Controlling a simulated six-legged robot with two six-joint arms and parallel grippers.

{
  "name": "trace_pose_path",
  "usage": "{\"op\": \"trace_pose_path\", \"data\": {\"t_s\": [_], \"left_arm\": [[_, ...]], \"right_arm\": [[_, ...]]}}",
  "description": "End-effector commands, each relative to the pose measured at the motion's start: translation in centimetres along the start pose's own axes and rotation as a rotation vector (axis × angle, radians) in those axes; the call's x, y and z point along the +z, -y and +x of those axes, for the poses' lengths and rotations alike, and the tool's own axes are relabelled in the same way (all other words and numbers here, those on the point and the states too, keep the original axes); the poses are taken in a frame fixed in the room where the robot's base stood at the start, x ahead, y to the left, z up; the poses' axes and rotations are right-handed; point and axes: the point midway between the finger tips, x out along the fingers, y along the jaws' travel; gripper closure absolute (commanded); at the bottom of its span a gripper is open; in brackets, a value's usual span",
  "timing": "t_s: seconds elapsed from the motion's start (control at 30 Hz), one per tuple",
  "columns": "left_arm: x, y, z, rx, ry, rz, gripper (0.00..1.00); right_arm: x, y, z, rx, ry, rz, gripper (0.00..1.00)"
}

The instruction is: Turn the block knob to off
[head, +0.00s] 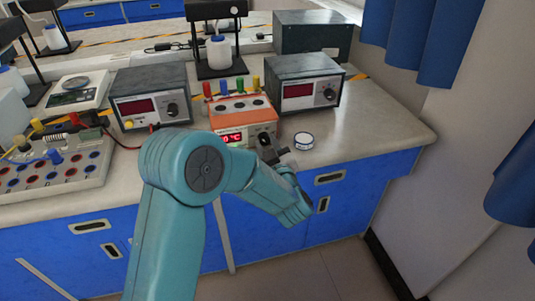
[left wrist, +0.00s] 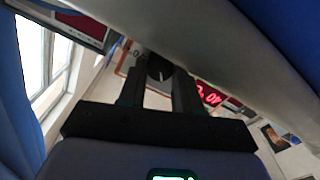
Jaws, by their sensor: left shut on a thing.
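The display also shows in the left wrist view (left wrist: 208,95), turned over. My left gripper (head: 266,143) is at the right part of the block's front face. In the left wrist view its two dark fingers are closed about the dark round knob (left wrist: 160,68). In the head view the gripper hides the knob, so its setting cannot be read there. My right gripper is not in view.
A small white round container (head: 304,142) stands just right of the gripper. Grey power supplies stand left (head: 150,93) and right (head: 305,84) of the block. A socket board (head: 55,170) with leads is at the left. The bench (head: 370,130) is clear at the right.

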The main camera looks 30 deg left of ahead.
Motion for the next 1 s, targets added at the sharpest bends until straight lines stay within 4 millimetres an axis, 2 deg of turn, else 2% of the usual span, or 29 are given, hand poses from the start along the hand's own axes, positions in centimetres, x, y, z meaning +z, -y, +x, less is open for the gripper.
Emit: {"op": "trace_pose_path", "data": {"t_s": [0.03, 0.1, 0.5, 0.7, 1.0], "left_arm": [[0.8, 0.3, 0.0, 0.001, -0.001, -0.044, 0.97], [0.8, 0.3, -0.1, 0.000, -0.001, -0.110, 0.97], [0.6, 0.3, -0.1, 0.000, 0.001, -0.440, 0.97], [0.5, 0.2, -0.1, 0.000, 0.003, -0.549, 0.97], [0.3, 0.1, -0.1, -0.002, 0.003, -0.626, 0.97]], "right_arm": [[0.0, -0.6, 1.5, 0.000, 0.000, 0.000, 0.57], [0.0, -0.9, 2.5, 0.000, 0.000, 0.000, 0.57], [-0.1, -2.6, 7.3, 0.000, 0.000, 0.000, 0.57], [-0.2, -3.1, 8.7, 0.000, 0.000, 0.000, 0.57], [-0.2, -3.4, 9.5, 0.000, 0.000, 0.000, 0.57]]}}
